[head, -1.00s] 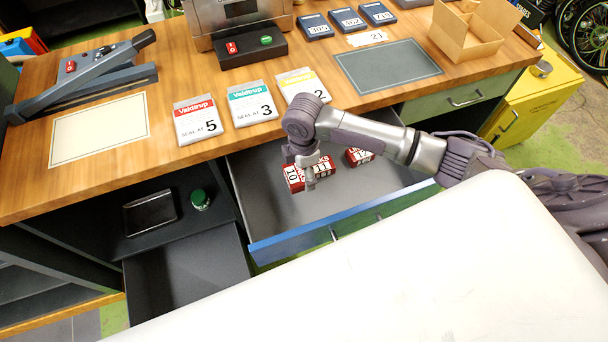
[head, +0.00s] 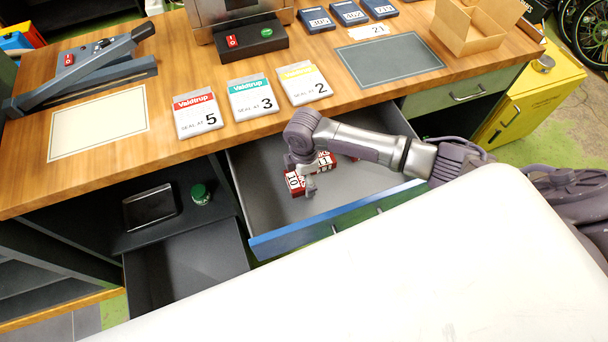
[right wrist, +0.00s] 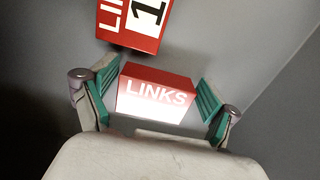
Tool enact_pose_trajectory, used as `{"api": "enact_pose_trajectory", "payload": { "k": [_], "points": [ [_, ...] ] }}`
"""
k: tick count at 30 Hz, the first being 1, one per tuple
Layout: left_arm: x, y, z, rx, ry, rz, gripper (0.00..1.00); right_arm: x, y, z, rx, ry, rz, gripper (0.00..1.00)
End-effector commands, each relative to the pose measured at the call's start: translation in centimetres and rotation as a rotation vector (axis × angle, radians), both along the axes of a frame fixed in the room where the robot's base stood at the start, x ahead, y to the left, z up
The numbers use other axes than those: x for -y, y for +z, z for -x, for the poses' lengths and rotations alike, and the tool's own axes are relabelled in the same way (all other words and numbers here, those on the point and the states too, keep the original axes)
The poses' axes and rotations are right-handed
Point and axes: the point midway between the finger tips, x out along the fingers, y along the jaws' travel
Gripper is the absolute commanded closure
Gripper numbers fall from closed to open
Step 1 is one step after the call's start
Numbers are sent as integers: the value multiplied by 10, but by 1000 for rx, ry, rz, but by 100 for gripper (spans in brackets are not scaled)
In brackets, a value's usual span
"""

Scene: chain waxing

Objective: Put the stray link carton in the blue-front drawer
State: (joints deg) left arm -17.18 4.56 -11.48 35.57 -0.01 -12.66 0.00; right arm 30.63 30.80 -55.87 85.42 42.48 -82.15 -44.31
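The blue-front drawer (head: 275,241) is pulled out below the bench, with red-and-white link cartons inside. One carton, marked 10 (head: 293,184), lies by my right gripper (head: 307,182); others are partly hidden by my arm. In the right wrist view my right gripper (right wrist: 160,92) is open, its teal-padded fingers on either side of a red LINKS carton (right wrist: 155,92), with narrow gaps showing. A second red-and-white carton (right wrist: 135,24) lies just beyond it. I cannot tell which carton is the stray one. My left gripper is not in view.
A lower dark drawer (head: 187,270) is open at left, near a black tray (head: 150,208) and a green-capped jar (head: 200,194). On the bench stand several Valdtrup packets (head: 253,97), blue boxes (head: 348,15) and an open cardboard box (head: 470,28). The drawer's right floor is clear.

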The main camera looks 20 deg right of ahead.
Motion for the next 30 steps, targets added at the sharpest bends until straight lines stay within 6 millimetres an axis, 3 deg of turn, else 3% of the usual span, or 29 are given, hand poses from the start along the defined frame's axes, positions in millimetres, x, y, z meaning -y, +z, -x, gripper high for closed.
{"api": "enact_pose_trajectory", "payload": {
  "k": [14,30],
  "points": [
    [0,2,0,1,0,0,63,0,8,-1,1,1,0,0],
    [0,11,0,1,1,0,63,0,109,-1,2,0,-1,0]
  ]
}}
